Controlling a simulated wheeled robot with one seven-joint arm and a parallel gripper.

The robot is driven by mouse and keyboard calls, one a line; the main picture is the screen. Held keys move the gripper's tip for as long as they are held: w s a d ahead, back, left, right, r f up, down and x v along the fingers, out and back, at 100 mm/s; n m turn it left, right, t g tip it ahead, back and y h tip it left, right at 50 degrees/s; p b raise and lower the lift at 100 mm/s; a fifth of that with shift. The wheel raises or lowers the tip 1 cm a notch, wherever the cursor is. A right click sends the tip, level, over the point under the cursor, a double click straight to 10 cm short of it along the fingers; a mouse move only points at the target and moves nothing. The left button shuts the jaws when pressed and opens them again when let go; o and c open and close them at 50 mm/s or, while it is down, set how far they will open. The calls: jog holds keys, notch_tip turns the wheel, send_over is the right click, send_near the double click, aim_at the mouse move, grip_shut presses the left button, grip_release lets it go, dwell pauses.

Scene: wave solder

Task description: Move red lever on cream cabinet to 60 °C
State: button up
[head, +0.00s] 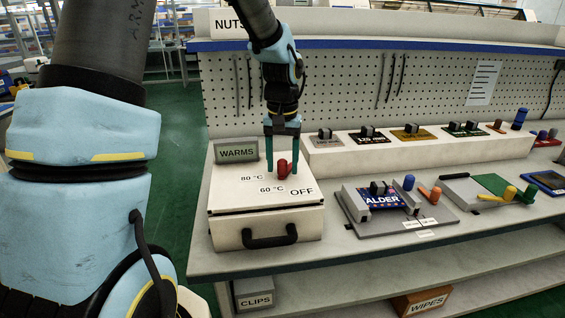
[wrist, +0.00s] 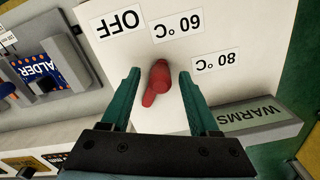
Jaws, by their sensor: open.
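The cream cabinet (head: 232,226) sits at the left end of the bench, with a black handle on its front. On its top is a short red lever (head: 283,168), with labels reading 80 °C (head: 251,178), 60 °C (head: 272,189) and OFF (head: 301,192). My gripper (head: 282,173) points down over the lever, its two teal fingers apart on either side. In the wrist view the lever (wrist: 157,82) lies between the open fingers (wrist: 159,75), with a visible gap to each. I cannot tell exactly which label the lever points to.
A grey WARMS sign (head: 236,152) stands at the cabinet's back left, close to one finger. To the right are a grey fixture with an ALDER board (head: 384,199) and a long cream riser (head: 335,160) with small parts. A pegboard rises behind.

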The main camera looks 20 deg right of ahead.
aim_at(283, 159)
notch_tip(283, 159, up, 11)
jog(key=shift+f+b, duration=0.1)
jog(key=shift+b, duration=0.65)
